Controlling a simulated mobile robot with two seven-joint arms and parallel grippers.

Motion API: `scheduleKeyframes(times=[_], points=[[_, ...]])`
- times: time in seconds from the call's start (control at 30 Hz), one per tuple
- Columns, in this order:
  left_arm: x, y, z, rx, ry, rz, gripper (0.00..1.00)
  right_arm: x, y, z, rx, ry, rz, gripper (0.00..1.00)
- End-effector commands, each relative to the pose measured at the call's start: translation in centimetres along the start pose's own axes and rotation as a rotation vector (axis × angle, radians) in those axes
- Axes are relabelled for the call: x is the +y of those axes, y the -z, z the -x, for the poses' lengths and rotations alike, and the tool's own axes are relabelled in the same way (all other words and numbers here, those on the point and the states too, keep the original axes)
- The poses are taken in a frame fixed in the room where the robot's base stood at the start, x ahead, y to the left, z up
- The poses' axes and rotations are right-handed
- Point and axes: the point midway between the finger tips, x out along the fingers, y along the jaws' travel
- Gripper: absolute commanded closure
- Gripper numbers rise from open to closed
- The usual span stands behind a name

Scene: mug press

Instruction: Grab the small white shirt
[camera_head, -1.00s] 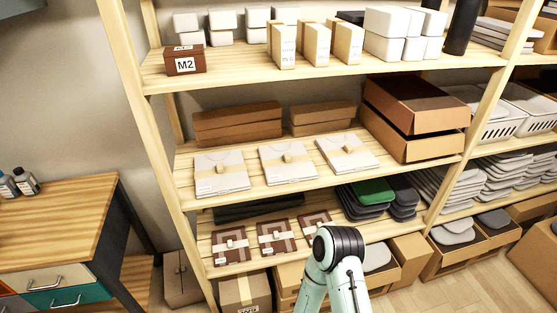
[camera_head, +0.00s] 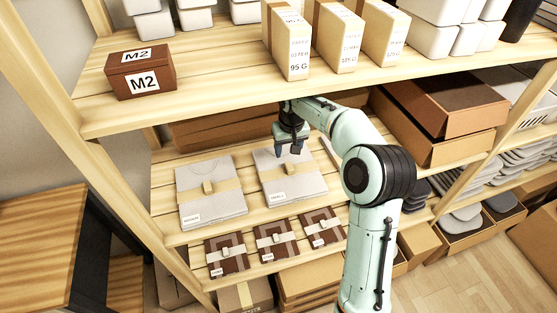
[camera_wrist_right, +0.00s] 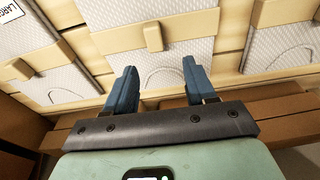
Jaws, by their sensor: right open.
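The small white shirt (camera_head: 299,188) is a flat folded pack with a tan band and a label reading "SMALL". It lies on the middle shelf. My right gripper (camera_head: 291,152) is over the back part of this pack, open and empty. In the right wrist view the gripper's two blue fingers (camera_wrist_right: 159,72) are spread apart over the small shirt (camera_wrist_right: 180,65), whose tan band is ahead of the fingertips. Whether the fingers touch the pack cannot be told. My left gripper is out of view.
A medium white shirt (camera_head: 205,177) lies to the left. A third pack labelled "LARGE" (camera_wrist_right: 50,65) is mostly hidden by my arm in the head view. The upper shelf (camera_head: 200,85) is close above. Brown boxes (camera_head: 225,130) stand behind, and brown packs (camera_head: 274,242) lie below.

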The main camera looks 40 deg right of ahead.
Motion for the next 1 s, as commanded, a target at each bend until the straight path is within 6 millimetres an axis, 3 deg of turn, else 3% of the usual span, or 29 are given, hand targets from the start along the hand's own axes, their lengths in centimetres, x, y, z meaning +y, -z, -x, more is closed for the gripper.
scheduleKeyframes(times=[0.53, 0.83, 0.87, 1.0], points=[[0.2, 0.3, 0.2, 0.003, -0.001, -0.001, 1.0, 0.4, -0.1, -6.8, -0.004, 0.0, 0.001, 0.45], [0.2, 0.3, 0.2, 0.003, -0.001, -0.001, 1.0, 0.4, -0.1, -7.5, -0.002, 0.0, 0.0, 0.45], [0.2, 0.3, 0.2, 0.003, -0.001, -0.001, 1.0, 0.4, -0.1, -7.5, -0.002, 0.0, 0.0, 0.48], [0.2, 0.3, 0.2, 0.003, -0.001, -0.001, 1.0, 0.4, -0.1, -7.4, -0.002, 0.0, 0.0, 0.94]])
